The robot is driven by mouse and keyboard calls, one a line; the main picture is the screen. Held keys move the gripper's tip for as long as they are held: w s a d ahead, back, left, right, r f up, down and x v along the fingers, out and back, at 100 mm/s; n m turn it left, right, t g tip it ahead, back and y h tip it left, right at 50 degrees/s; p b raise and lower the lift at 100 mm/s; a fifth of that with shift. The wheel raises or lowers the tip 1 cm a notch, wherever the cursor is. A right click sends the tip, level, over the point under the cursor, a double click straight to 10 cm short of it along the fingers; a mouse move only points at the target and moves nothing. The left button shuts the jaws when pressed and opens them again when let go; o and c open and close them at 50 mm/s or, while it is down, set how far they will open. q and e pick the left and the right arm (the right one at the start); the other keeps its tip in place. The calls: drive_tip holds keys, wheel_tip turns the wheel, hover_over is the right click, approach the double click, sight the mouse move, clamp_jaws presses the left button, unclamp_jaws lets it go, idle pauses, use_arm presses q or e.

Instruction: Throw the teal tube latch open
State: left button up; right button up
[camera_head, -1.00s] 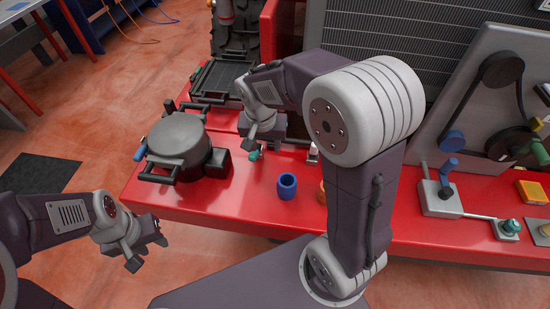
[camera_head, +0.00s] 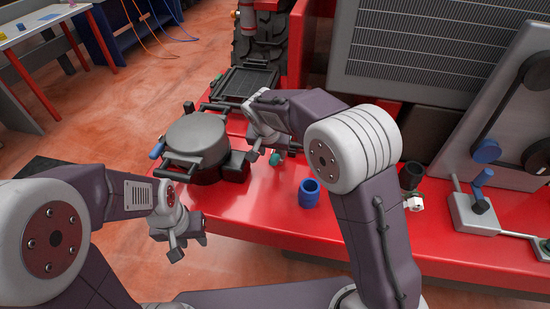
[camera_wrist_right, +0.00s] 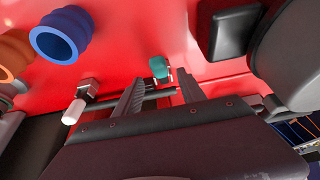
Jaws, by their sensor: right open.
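The latch's small teal knob (camera_head: 275,159) shows on the red bench, just beside the tip of my right gripper (camera_head: 262,152). In the right wrist view the teal knob (camera_wrist_right: 158,67) lies just beyond and between the two dark fingers of the right gripper (camera_wrist_right: 160,92), which are apart. A thin grey rod (camera_wrist_right: 158,94) runs across between the fingers. I cannot tell whether either finger touches the knob or rod. My left gripper (camera_head: 183,243) hangs in front of the bench's left end, away from the latch; its jaw opening is unclear.
A dark round lidded pot (camera_head: 195,140) stands left of the latch. A blue cup-like ring (camera_head: 309,192) stands to the right; it also shows in the wrist view (camera_wrist_right: 62,35). A grey radiator-like panel (camera_head: 420,50) rises behind. The bench's front is clear.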

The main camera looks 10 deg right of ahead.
sight(274, 157)
drive_tip(key=x, duration=0.5)
drive_tip(key=shift+w+f, duration=0.1)
drive_tip(key=shift+f, duration=0.1)
clamp_jaws()
idle(1.1)
